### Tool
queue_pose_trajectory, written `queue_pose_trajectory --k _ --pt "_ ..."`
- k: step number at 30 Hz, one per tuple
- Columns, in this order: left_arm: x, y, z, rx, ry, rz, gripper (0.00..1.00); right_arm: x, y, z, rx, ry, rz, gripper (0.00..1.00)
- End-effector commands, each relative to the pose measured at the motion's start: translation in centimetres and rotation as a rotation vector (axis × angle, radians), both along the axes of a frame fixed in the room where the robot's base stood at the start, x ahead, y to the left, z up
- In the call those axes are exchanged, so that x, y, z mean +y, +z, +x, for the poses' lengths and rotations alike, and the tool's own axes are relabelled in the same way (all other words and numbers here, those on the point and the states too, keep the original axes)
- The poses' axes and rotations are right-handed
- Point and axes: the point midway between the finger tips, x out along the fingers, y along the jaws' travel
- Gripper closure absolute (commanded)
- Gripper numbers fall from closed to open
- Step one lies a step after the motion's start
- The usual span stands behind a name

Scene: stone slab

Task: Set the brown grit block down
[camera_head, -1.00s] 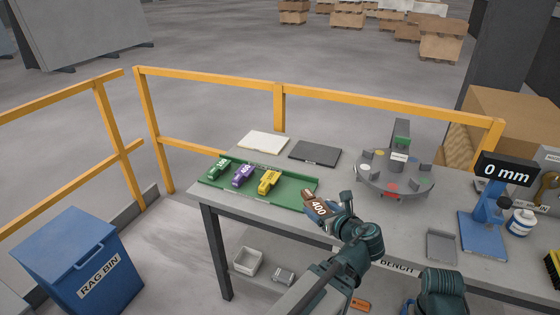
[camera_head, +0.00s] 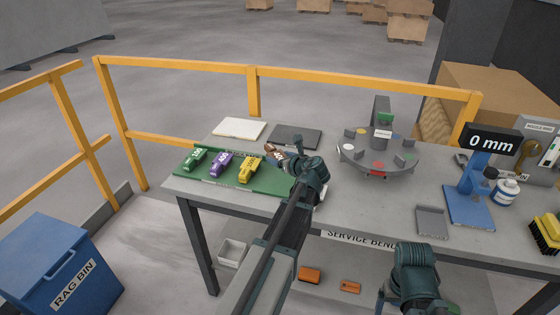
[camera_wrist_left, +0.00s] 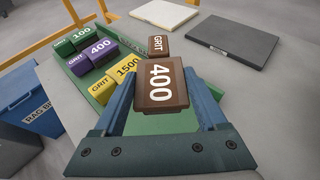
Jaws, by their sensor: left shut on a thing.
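The brown grit block (camera_head: 271,149), marked GRIT 400, is held in my left gripper (camera_head: 280,153). In the left wrist view the block (camera_wrist_left: 162,90) sits between the two blue fingers. It appears over the right end of the green tray (camera_head: 226,184); whether it touches the tray I cannot tell. In the tray, to its left, stand a green 100 block (camera_head: 195,158), a purple 400 block (camera_head: 221,164) and a yellow 1500 block (camera_head: 250,168). The yellow one is nearest to the brown block. My right gripper is out of view; only part of its arm shows.
A white slab (camera_head: 240,128) and a dark grey slab (camera_head: 295,136) lie behind the tray. A round grey turntable (camera_head: 378,164) stands to the right, then a blue gauge stand (camera_head: 470,203) reading 0 mm. A yellow rail (camera_head: 200,70) runs behind the bench.

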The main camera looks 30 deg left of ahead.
Motion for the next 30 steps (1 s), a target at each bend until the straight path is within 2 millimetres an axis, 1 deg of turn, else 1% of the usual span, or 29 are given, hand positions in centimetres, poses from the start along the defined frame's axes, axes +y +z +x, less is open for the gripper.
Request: queue_pose_trajectory --k 5,11,17,24,30 --pt "0.0 -0.1 0.0 0.000 -0.001 0.001 1.00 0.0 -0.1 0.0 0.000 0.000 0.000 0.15" --pt "0.0 -1.1 0.0 0.000 0.000 0.001 1.00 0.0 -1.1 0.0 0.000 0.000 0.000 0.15" --pt "0.0 -3.0 0.0 0.000 0.000 0.001 1.00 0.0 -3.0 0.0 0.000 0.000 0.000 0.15" --pt "0.0 -5.6 0.0 0.000 0.000 0.001 1.00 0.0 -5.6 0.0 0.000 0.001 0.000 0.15" --pt "0.0 -6.8 0.0 0.000 0.000 0.001 1.00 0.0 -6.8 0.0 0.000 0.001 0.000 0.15"
